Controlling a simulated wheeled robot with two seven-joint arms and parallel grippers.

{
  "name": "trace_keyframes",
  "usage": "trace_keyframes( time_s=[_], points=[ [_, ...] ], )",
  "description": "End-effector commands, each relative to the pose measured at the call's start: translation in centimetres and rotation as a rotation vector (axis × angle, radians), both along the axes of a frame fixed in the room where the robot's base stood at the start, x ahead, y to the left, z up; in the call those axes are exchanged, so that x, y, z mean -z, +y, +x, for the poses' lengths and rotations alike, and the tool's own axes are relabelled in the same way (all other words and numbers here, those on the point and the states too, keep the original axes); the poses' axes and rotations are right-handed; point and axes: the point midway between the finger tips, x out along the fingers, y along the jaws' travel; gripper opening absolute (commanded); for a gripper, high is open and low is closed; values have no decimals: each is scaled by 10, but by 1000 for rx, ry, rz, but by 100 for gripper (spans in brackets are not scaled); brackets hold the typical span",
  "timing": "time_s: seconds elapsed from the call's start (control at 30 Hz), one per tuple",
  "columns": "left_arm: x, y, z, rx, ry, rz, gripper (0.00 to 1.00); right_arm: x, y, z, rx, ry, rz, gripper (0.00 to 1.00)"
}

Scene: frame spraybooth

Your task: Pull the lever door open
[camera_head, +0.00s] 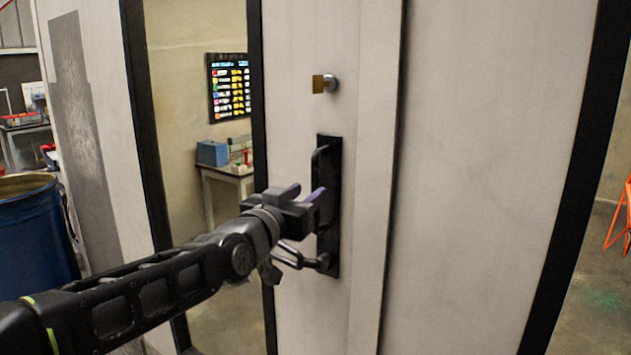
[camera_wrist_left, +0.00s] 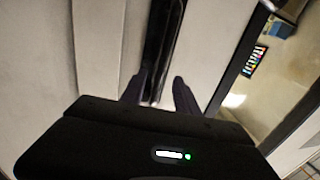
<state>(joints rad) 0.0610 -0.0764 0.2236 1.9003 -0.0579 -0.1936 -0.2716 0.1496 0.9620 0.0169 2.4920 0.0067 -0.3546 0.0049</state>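The door (camera_head: 365,120) is a light grey panel with a black-edged window, and it looks closed. A black handle plate (camera_head: 334,230) is mounted upright on it, with a handle end sticking out at the top and a bent piece at the bottom. My left gripper (camera_head: 305,193) is in front of the plate and hides the middle of the handle. Its two fingers are apart. In the left wrist view the dark handle strip (camera_wrist_left: 160,45) runs down between the fingertips (camera_wrist_left: 157,88). I cannot tell whether they touch it. My right gripper is not in view.
A brass and silver lock (camera_head: 326,83) sits above the handle. A blue drum (camera_head: 35,235) stands at the left. Through the window a table (camera_head: 225,175) with a blue box and a wall board (camera_head: 229,87) show. An orange frame (camera_head: 620,220) stands at the right edge.

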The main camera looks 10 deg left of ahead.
Motion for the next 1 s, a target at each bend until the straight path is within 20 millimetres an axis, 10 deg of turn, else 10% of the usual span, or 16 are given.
trace_keyframes(
  time_s=[0.3, 0.67, 1.0],
  points=[
    [-2, -8, 45, 0, 2, -1, 37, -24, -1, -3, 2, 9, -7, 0],
    [0, -9, 51, -1, 0, 0, 37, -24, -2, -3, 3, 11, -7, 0],
    [0, -9, 50, -1, 0, 0, 9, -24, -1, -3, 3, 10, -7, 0]
  ],
)
